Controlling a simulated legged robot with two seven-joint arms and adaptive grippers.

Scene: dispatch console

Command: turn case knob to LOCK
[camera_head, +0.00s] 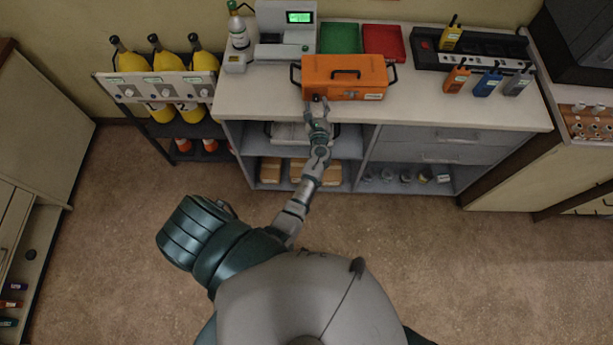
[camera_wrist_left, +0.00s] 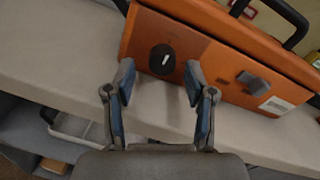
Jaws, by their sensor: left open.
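An orange case (camera_head: 343,76) with black handles stands on the white counter (camera_head: 230,100) near its front edge. In the left wrist view the case front (camera_wrist_left: 210,60) carries a round black knob (camera_wrist_left: 162,59) with a white mark that slants slightly. A grey latch (camera_wrist_left: 253,82) and a pale label sit to its right. My left gripper (camera_head: 320,107) is at the front of the case, in front of the knob. In the left wrist view its two fingers (camera_wrist_left: 158,80) are open, one on each side below the knob, with nothing between them. My right gripper is not in view.
Green (camera_head: 340,39) and red (camera_head: 383,42) trays lie behind the case. A scale (camera_head: 285,38) stands to the left, radios in a black charger (camera_head: 470,50) to the right. A yellow-bottle rack (camera_head: 160,87) stands at left. Shelves lie under the counter; the floor is clear.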

